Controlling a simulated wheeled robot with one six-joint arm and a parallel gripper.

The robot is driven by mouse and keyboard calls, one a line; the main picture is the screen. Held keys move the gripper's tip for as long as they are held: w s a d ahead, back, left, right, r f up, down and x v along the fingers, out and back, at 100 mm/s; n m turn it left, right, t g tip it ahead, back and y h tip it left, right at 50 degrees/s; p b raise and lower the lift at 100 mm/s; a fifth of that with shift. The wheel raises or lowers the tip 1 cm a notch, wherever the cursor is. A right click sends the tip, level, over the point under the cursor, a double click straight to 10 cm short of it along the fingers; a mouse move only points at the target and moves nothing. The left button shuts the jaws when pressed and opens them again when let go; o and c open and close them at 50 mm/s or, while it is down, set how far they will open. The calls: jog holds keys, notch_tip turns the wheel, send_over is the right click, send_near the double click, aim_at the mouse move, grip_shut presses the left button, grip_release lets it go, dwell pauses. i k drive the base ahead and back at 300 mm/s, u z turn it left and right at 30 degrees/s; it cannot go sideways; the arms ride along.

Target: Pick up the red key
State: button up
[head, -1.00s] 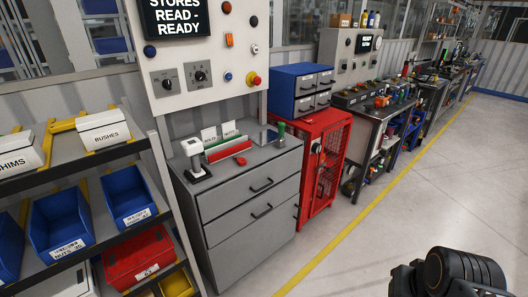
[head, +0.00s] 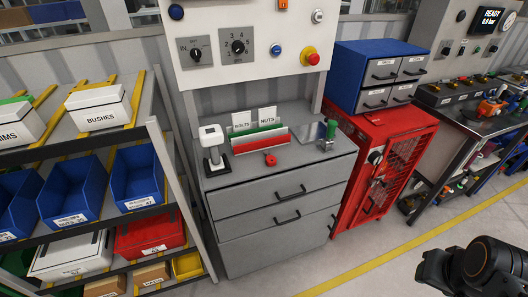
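A small red object (head: 270,159) lies on the top of the grey drawer cabinet (head: 222,179), in front of the red and green card holders. It is too small to tell for certain whether it is the red key. Black links of my arm with an orange ring show at the lower right of the head view. My gripper's fingers are not visible. My arm is well apart from the cabinet top.
A white device (head: 213,150) stands left of the red holder (head: 249,146), and a green-topped item (head: 330,131) stands right. A shelf rack (head: 172,190) with bins is at left. A red mesh cabinet (head: 352,180) with blue drawers (head: 349,72) stands right. Floor is clear at lower right.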

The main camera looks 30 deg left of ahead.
aim_at(271, 161)
jog(key=u, duration=0.55)
jog(key=i, duration=0.75)
jog(key=u, duration=1.25)
jog(key=i, duration=0.4)
jog(key=u, duration=0.3)
